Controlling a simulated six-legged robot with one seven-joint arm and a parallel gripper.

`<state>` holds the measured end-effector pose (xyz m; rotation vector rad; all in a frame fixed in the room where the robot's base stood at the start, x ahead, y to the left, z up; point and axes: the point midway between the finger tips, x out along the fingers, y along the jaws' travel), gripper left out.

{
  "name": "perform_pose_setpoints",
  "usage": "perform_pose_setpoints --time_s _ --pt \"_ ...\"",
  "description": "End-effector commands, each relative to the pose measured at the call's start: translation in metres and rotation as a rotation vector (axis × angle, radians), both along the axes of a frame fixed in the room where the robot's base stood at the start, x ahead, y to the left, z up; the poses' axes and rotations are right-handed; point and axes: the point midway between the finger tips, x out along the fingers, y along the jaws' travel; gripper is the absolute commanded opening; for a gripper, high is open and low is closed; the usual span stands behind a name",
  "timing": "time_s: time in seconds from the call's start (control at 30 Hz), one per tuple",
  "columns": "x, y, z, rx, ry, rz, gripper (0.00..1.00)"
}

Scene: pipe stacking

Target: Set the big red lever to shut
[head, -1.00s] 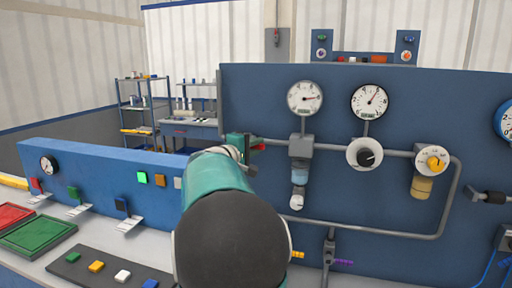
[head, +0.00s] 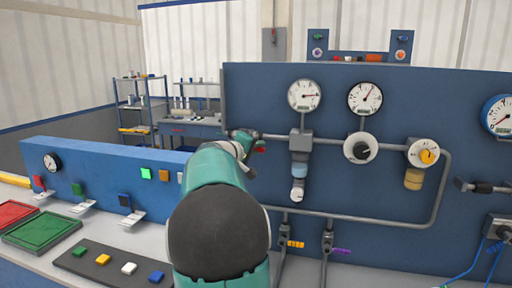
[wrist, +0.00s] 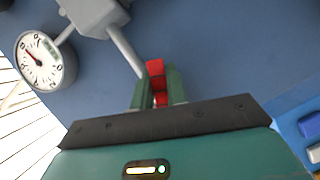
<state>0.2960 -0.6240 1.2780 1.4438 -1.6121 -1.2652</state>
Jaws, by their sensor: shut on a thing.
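The red lever (wrist: 155,68) shows in the wrist view between the two dark green fingers of my gripper (wrist: 158,90). My gripper is shut on it. In the head view, my gripper (head: 241,138) is at the left end of the upper grey pipe on the big blue panel, and a small red part of the lever (head: 260,149) shows at its right side. My teal arm hides the area below. The valve body is mostly hidden, so I cannot tell the lever's exact setting.
The blue panel (head: 345,190) carries round gauges (head: 304,95), a yellow knob (head: 427,156) and grey pipes. Orange (head: 296,244) and purple (head: 341,250) handles sit low on it. A lower blue board (head: 100,165) with small coloured blocks stands left. Red and green trays lie on the bench.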

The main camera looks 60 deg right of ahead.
Motion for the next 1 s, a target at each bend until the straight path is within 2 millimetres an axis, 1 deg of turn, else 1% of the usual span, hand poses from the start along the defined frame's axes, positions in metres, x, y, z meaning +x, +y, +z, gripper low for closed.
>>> perform_pose_setpoints --time_s 0.53,1.0 --pt "0.02 0.0 -0.024 0.081 -0.514 0.002 0.0" --pt "0.042 0.006 -0.034 0.148 -0.938 0.003 0.0"
